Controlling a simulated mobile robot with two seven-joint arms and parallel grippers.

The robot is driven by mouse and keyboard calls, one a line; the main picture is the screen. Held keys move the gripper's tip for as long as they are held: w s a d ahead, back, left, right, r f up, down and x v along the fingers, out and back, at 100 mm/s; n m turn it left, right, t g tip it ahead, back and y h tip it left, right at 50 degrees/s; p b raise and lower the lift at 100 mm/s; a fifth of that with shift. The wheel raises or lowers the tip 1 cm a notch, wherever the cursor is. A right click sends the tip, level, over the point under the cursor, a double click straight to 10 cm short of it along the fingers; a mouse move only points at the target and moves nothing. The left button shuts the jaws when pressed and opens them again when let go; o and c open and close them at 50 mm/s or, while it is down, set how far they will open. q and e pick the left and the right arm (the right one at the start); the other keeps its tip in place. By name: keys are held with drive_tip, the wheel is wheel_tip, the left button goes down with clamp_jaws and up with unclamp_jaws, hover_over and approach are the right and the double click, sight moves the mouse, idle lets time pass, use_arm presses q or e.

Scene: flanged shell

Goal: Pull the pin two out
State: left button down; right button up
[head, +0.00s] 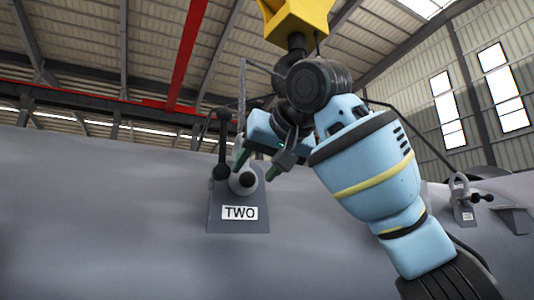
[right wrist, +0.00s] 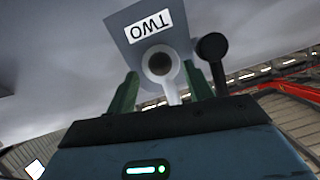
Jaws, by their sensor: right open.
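The bracket marked TWO (head: 222,226) is a grey plate on the big grey shell. A pale round collar (head: 236,184) with a dark round centre sits on it. Beside it on the left is a dark upright handle with round knobs (head: 222,145). I cannot tell how far the pin sits in the bracket. My right gripper (head: 257,167) is open just above the collar, its green fingers pointing down at it. In the right wrist view the collar (right wrist: 160,63) shows between the open fingers (right wrist: 162,88), with a black knob (right wrist: 212,47) outside them. My left gripper is out of view.
The grey shell (head: 90,215) fills the lower picture. Another bracket with a black-knobbed pin (head: 480,197) stands at the far right. Thin dark lines run down beside the arm.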

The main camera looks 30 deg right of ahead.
drive_tip(key=shift+x, duration=1.3)
drive_tip(key=shift+s+r, duration=0.1)
clamp_jaws()
drive_tip(key=s, duration=1)
drive_tip(key=shift+s+a, duration=0.3)
drive_tip(key=shift+s, duration=0.1)
idle(0.5)
